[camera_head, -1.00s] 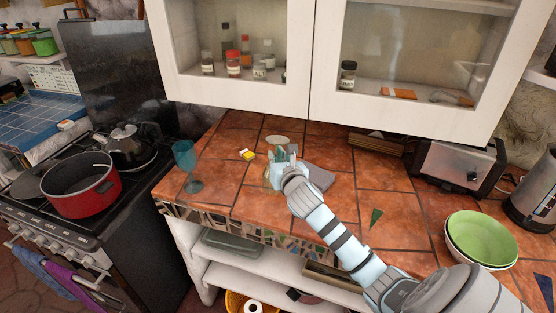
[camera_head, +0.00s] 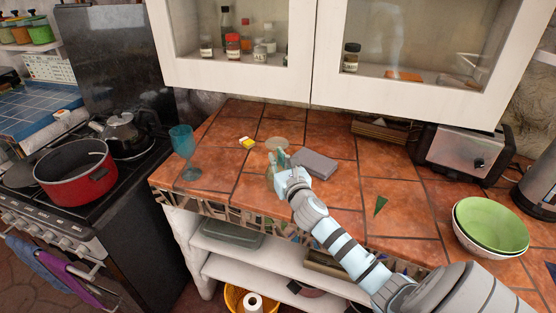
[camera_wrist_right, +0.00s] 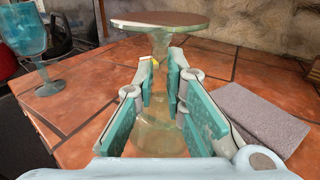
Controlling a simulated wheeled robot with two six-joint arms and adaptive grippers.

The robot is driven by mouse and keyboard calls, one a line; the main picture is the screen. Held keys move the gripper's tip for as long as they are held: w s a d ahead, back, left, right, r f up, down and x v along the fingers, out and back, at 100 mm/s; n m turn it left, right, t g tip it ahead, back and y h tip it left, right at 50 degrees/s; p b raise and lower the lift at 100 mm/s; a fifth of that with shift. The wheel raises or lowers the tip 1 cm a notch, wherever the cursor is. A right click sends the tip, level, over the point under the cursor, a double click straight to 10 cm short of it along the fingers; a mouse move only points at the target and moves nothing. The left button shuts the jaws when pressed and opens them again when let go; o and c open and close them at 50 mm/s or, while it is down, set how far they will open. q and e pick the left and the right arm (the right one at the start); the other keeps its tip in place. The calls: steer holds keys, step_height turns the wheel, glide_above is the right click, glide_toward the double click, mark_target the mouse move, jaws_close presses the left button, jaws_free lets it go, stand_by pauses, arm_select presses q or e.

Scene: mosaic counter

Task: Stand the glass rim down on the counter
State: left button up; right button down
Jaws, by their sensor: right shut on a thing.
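A clear, faintly yellow stemmed glass (camera_wrist_right: 160,138) is upside down in the right wrist view. Its flat foot (camera_wrist_right: 160,20) is at the top and its bowl is below, partly hidden by the fingers. The foot also shows in the head view (camera_head: 278,143). My right gripper (camera_head: 279,160) is shut on the glass around its stem, over the front part of the tiled counter (camera_head: 330,206). I cannot tell whether the rim touches the counter. My left gripper is not in view.
A teal goblet (camera_head: 183,143) stands upright to the left. A grey folded cloth (camera_head: 316,163) lies right of the gripper, and a small yellow-and-white box (camera_head: 247,143) behind left. Green and white bowls (camera_head: 490,225) and a toaster (camera_head: 464,155) are at the right.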

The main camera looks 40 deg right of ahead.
steer(key=shift+r, duration=0.1)
steer(key=shift+f, duration=0.5)
steer(key=c, duration=1.6)
jaws_free()
steer(key=shift+r, duration=0.1)
steer(key=shift+o, duration=0.2)
steer(key=v, duration=1.2)
steer(key=shift+d, duration=0.1)
